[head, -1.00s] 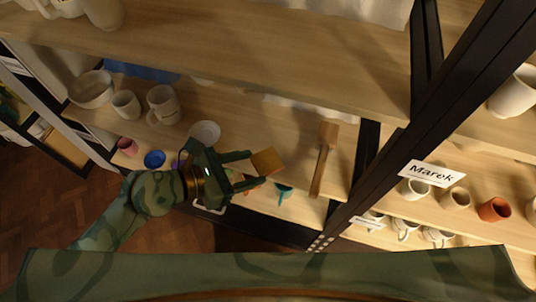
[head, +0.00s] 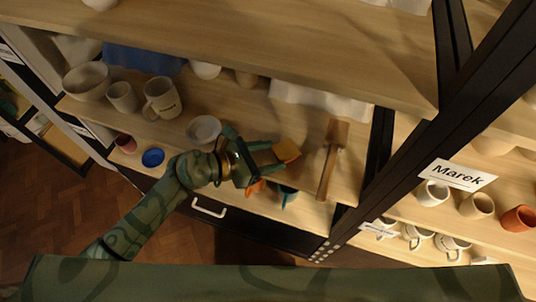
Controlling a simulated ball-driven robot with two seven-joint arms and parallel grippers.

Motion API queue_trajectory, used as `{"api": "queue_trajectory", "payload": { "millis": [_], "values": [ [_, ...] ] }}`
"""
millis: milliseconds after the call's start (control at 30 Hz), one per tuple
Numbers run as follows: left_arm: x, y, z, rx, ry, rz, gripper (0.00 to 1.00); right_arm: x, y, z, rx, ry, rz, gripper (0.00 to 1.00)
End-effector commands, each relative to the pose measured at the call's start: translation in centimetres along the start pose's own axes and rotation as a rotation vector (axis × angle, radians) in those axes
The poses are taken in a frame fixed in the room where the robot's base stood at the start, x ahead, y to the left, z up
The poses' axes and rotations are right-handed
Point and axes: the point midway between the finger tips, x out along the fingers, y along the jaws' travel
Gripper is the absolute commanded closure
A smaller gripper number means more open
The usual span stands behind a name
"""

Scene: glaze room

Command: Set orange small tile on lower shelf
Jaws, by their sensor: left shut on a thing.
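The orange small tile (head: 287,150) is between the fingertips of my left gripper (head: 274,158), which is shut on it. The gripper reaches in from the left, over the front part of the lower shelf (head: 225,105). The tile is left of a wooden mallet (head: 332,158) and apart from it. I cannot tell whether the tile touches the shelf board. The gripper hides part of the shelf beneath it. My right gripper is not in view.
A white dish (head: 204,129), mug (head: 161,98), cup (head: 122,97) and bowl (head: 86,80) stand left on this shelf. A teal item (head: 287,195) and an orange item (head: 256,187) are near its front. The upper shelf (head: 300,50) overhangs; a black post (head: 420,150) stands right.

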Motion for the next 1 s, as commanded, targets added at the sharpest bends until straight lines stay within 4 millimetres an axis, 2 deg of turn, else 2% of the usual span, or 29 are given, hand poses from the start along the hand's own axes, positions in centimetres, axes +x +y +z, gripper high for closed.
{"api": "queue_trajectory", "payload": {
  "millis": [133,167,233,533,633,1000],
  "values": [
    [0.1,0.0,-0.2,0.000,0.000,0.000,0.76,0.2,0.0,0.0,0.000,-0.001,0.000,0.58],
    [0.1,0.0,-0.3,0.000,0.001,0.000,0.45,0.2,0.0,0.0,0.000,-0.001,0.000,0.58],
    [0.1,0.0,-0.2,0.000,0.000,0.000,0.26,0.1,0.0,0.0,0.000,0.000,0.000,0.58],
    [0.0,0.0,0.0,0.000,0.000,0.000,0.26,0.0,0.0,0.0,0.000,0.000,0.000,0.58],
    [-0.8,0.0,0.0,0.001,0.002,0.001,0.26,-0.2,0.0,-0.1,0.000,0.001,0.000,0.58],
    [-9.0,0.0,0.0,0.003,0.004,0.000,0.26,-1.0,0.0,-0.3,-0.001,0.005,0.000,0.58]
  ]
}}
